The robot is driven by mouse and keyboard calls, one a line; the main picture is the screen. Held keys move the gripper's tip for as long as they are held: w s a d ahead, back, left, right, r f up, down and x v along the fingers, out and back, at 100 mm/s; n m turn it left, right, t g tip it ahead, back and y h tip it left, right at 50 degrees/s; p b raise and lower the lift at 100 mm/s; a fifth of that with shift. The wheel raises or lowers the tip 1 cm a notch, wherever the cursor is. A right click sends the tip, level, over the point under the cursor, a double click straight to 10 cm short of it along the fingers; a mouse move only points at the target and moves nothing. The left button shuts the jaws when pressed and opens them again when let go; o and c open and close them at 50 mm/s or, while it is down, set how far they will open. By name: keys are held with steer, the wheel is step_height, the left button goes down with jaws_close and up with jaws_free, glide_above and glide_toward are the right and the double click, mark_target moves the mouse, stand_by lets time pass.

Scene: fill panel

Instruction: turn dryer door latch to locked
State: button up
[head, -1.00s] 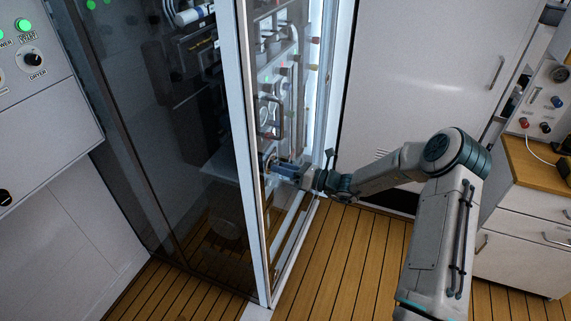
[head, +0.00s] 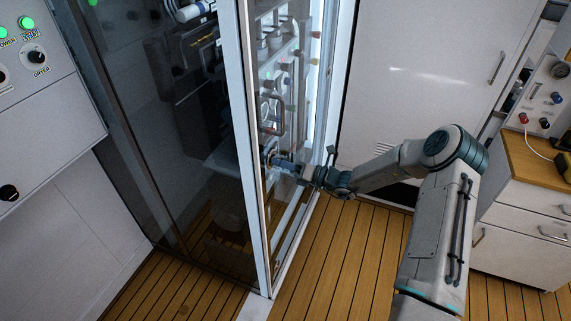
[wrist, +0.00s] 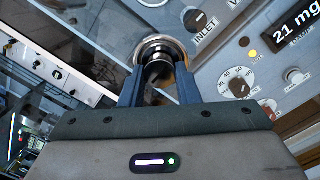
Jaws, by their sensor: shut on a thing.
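The dryer door latch (wrist: 154,48) is a round metal knob with a bright ring at its base in the wrist view. My gripper (wrist: 158,84) has a finger on each side of it and is shut on it. The fingers and palm cover part of the latch, and I cannot read its locked or unlocked mark. In the head view my gripper (head: 280,162) reaches in from the right at the tall glass cabinet, at about mid height. The latch is too small to make out clearly there.
The glass cabinet's white frame post (head: 247,130) stands just left of my gripper. Pipes and valves (head: 280,70) are above it. A panel with an INLET knob (wrist: 199,20) and a 21 mg display (wrist: 297,18) shows in the wrist view. Wooden floor (head: 340,245) is clear below.

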steer(key=shift+s+a+f, duration=0.1)
steer(key=shift+s+f, duration=0.05)
steer(key=o, duration=1)
steer(key=shift+a, duration=0.1)
steer(key=shift+c, duration=0.2)
steer(key=r+b+v, duration=0.1)
steer(key=b+v, duration=0.2)
steer(key=v, duration=1.1)
steer(key=shift+f, duration=0.4)
